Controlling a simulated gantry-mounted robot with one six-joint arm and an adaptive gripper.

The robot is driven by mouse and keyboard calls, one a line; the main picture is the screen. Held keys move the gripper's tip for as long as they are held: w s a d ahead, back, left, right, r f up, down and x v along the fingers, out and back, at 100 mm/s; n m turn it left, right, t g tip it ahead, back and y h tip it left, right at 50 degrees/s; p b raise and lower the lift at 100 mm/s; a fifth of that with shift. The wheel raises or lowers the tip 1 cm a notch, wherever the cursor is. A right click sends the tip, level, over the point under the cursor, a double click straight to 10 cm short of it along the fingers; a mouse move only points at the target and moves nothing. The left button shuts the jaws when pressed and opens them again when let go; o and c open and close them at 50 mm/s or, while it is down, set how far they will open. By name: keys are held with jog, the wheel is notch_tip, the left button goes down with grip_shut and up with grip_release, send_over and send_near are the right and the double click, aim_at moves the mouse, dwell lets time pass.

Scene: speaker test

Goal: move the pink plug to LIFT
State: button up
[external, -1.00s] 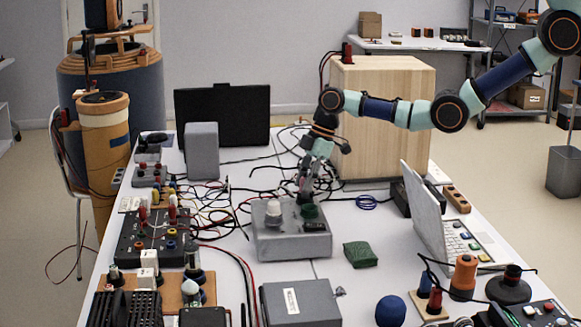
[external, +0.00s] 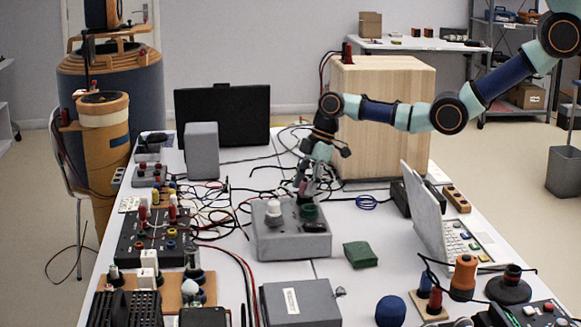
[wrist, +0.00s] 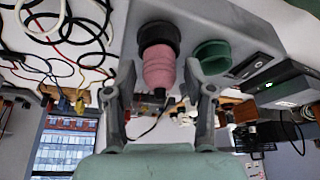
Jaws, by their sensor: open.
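The pink plug (wrist: 160,70) shows in the wrist view, seated in a black ring on the grey box (external: 270,242). A green ring socket (wrist: 211,57) sits beside it; the socket also shows in the external view (external: 309,213). My gripper (wrist: 168,80) is open, with one finger on each side of the plug in the picture; I see no clear contact. In the external view my gripper (external: 303,190) is low at the back of the box, and I cannot make out the plug there. No LIFT lettering is legible.
A green pouch (external: 360,254) lies to the right. Cables (external: 210,205) spread left of the box. A wooden cabinet (external: 390,115) stands behind my arm, and a laptop (external: 425,210) stands at the right.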

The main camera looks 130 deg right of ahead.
jog(key=d+p+v, duration=0.1)
jog(key=p+v, duration=0.2)
jog(key=v, duration=0.9)
jog(key=shift+a+r, duration=0.25)
jog(key=shift+a, duration=0.2)
jog(key=w+a+r+n+t+h, duration=0.1)
jog(key=w+a+r+t, duration=0.15)
jog(key=w+a, duration=0.75)
jog(key=w+a+r+n+t, duration=0.1)
jog(key=w+a+r, duration=0.2)
jog(key=w+a, duration=0.75)
jog(key=s+a+r+t+y, duration=0.1)
jog(key=s+a+r+t, duration=0.2)
jog(key=a, duration=0.7)
jog(key=s+a+r, duration=0.3)
jog(key=a+r, duration=0.2)
jog(key=a, duration=0.5)
jog(key=s+a+r+t+y, duration=0.15)
jog(key=a+r, duration=0.25)
jog(key=a, duration=0.6)
notch_tip(320, 180, up, 25)
jog(key=p, duration=2.5)
jog(key=shift+s, duration=0.35)
